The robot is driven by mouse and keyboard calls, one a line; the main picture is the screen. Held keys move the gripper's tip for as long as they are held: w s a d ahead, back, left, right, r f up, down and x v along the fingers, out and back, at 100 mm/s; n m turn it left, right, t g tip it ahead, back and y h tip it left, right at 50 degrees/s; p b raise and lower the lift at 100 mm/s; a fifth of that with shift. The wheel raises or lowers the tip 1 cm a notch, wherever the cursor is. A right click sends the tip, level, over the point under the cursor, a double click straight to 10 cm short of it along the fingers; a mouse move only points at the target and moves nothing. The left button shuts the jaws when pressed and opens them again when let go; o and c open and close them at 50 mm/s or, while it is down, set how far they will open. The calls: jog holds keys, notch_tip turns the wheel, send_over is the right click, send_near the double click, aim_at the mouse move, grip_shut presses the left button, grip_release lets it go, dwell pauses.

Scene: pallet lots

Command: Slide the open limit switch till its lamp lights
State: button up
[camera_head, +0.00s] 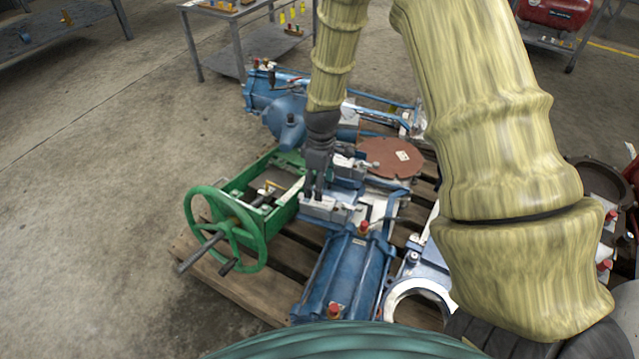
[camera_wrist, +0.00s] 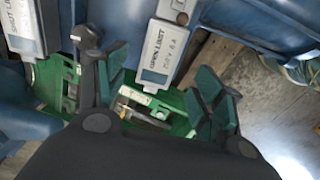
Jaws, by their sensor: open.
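The open limit switch, a pale grey box labelled "OPEN LIMIT" (camera_wrist: 163,55), is in the upper middle of the wrist view. Its lower end points into the gap between my fingers. A small grey round part shows at its upper end; I see no glow on it. In the head view the nearer pale box (camera_head: 326,209) appears to be this switch, on the blue actuator beside the green frame. My gripper (camera_wrist: 165,95) is open and empty; in the head view it points down just above that box (camera_head: 316,192). Whether a finger touches it, I cannot tell.
A second box labelled "SHUT LIMIT" (camera_wrist: 22,28) lies left in the wrist view. A green frame with handwheel (camera_head: 228,230) stands left of the switches. Blue cylinders (camera_head: 345,275) and a brown disc (camera_head: 390,158) crowd the wooden pallet (camera_head: 205,262). Floor is clear at left.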

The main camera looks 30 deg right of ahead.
aim_at(318, 204)
jog(key=shift+s+a+f+b, duration=0.15)
jog(key=shift+f+b, duration=2)
jog(key=shift+f, duration=0.05)
jog(key=shift+s+a+f, duration=0.1)
jog(key=shift+a+f, duration=0.05)
jog(key=shift+f, duration=2.05)
jog(key=c, duration=1.1)
jog(key=shift+d+p, duration=0.2)
jog(key=shift+p, duration=0.35)
